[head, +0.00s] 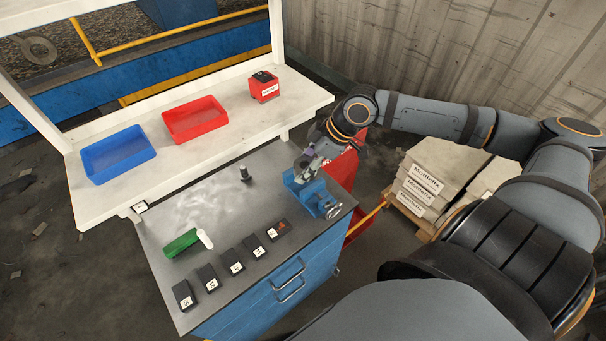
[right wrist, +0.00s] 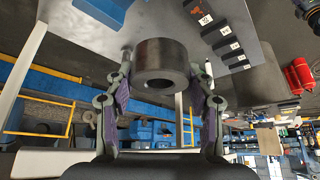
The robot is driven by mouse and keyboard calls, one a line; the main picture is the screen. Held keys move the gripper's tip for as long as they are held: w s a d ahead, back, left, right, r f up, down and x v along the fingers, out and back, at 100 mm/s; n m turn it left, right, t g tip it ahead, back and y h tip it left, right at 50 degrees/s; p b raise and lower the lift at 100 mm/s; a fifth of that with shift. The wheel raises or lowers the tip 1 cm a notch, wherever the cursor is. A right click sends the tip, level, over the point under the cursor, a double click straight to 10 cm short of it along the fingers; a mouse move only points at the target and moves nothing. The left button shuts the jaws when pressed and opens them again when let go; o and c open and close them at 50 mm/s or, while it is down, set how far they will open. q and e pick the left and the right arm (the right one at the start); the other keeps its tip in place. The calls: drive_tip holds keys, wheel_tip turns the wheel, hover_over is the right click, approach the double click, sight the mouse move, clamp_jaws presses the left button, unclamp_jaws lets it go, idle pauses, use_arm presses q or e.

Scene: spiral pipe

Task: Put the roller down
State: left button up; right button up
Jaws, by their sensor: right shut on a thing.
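My right gripper (head: 312,160) reaches in from the right, over the right end of the grey workbench (head: 160,222), just above the blue vise (head: 306,193). In the right wrist view its two fingers (right wrist: 160,85) are closed on the sides of a dark, thick-walled metal roller (right wrist: 160,54) with a round hole facing the camera. In the head view the held roller is mostly hidden and hard to make out. I cannot tell whether it touches the vise. My left gripper is out of view.
A small black cylinder (head: 244,174) stands on the bench. Several black labelled blocks (head: 236,262) line the front edge, near a green object (head: 181,243). A blue tray (head: 118,155) and red tray (head: 195,120) sit on the white shelf.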

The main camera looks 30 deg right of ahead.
drive_tip(key=shift+w+d+f+b, duration=0.15)
drive_tip(key=shift+w+f+b, duration=0.4)
drive_tip(key=shift+w+b, duration=0.1)
drive_tip(key=w+d+f, duration=0.1)
drive_tip(key=w+f, duration=0.1)
drive_tip(key=f, duration=0.1)
drive_tip(key=w+d+f+p, duration=0.1)
drive_tip(key=w+f, duration=0.1)
drive_tip(key=f, duration=0.1)
drive_tip(key=w+d+f+p, duration=0.1)
drive_tip(key=w+d+f, duration=0.1)
drive_tip(key=f, duration=0.1)
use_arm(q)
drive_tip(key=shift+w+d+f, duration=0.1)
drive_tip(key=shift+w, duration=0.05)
use_arm(e)
drive_tip(key=shift+f, duration=0.15)
drive_tip(key=shift+f, duration=0.1)
drive_tip(key=shift+f, duration=0.55)
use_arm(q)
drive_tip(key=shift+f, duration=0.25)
use_arm(e)
drive_tip(key=o, duration=1.3)
